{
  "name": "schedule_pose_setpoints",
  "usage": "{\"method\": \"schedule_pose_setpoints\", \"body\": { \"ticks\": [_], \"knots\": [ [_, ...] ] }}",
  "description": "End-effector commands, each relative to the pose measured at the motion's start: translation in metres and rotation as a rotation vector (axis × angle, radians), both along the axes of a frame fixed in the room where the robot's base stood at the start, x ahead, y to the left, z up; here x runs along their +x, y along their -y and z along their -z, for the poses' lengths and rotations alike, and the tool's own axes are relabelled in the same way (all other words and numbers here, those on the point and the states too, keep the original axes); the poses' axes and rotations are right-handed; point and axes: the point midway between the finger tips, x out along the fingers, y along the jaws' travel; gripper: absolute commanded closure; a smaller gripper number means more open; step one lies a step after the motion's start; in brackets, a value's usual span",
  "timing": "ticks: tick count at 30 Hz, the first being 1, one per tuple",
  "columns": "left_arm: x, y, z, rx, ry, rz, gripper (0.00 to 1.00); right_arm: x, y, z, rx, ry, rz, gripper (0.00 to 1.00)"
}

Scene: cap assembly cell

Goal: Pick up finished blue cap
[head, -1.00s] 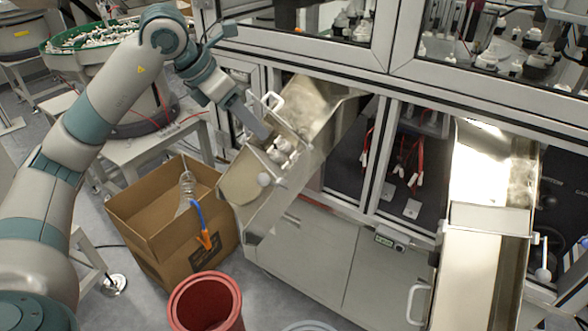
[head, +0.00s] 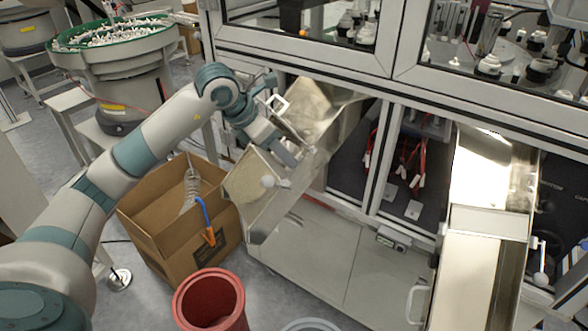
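My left arm reaches in from the left, and its gripper (head: 291,156) is at the left metal chute (head: 262,205), over the middle of its sloping channel. The wrist and fingers cover that part of the chute, so I cannot see what lies between the fingertips or whether they are apart. I cannot make out a blue cap anywhere in the head view. My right gripper is not in view.
A cardboard box (head: 160,225) with a coiled hose and a red bin (head: 210,303) stand on the floor below the left chute. A second metal chute (head: 478,262) is at the right. The machine frame (head: 300,58) rises behind. A bowl feeder (head: 108,62) stands far left.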

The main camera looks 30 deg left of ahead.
Motion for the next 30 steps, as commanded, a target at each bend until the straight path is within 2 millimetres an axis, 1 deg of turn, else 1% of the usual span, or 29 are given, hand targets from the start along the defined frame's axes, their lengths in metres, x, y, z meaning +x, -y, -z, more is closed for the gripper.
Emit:
{"method": "schedule_pose_setpoints", "body": {
  "ticks": [4,14,17,19,21,25,30],
  "knots": [
    [0.003,0.002,0.006,0.0,0.0,0.001,0.52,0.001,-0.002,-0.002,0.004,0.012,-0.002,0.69],
    [0.004,0.002,0.007,0.0,0.0,0.0,0.52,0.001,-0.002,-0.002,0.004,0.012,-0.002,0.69],
    [0.004,0.003,0.01,0.0,-0.001,-0.001,0.52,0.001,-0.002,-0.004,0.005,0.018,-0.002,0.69],
    [0.005,0.003,0.016,-0.001,-0.003,-0.001,0.52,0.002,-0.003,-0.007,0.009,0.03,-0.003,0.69],
    [0.006,0.004,0.022,-0.001,-0.004,-0.001,0.52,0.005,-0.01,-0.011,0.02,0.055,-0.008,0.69],
    [0.01,0.007,0.038,-0.001,-0.004,0.001,0.52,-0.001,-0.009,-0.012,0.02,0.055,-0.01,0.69],
    [0.019,0.012,0.052,-0.001,0.0,0.001,0.52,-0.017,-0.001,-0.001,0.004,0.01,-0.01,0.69]
  ]
}}
